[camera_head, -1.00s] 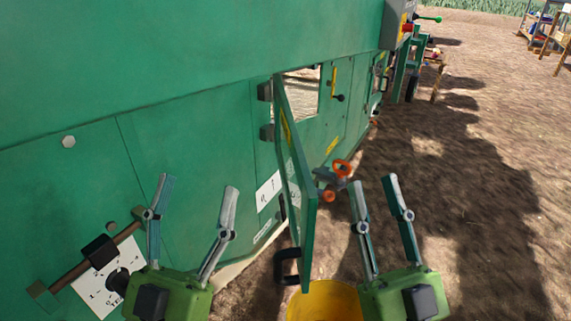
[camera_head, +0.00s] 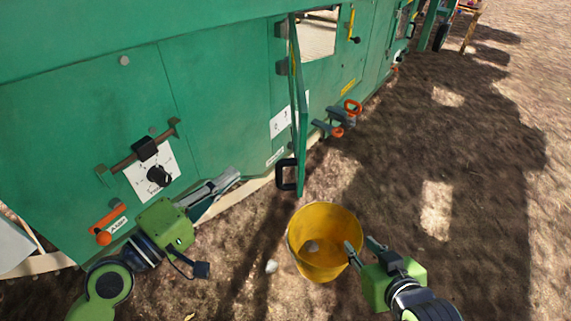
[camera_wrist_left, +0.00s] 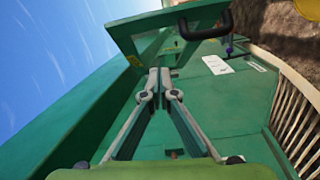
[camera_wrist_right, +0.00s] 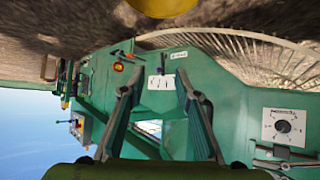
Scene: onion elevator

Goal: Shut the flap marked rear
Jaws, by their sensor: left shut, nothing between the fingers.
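A green flap (camera_head: 301,120) stands open, swung out from the green machine wall, with its hinges at an opening (camera_head: 318,35). A black handle (camera_head: 287,174) is on its lower outer part. The flap also shows ahead of the fingers in the left wrist view (camera_wrist_left: 150,30). No "rear" marking is readable on it. My left gripper (camera_head: 236,172) is shut and empty, left of the handle and apart from it in the head view. My right gripper (camera_head: 358,242) is open and empty, beside the bucket, with its fingers apart in the right wrist view (camera_wrist_right: 152,85).
A yellow bucket (camera_head: 303,262) stands on the ground below the flap. Orange-handled fittings (camera_head: 338,131) stick out right of the flap. A dial plate (camera_head: 139,184) and a latch bar (camera_head: 112,169) are on the wall at left. Bare ground lies open to the right.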

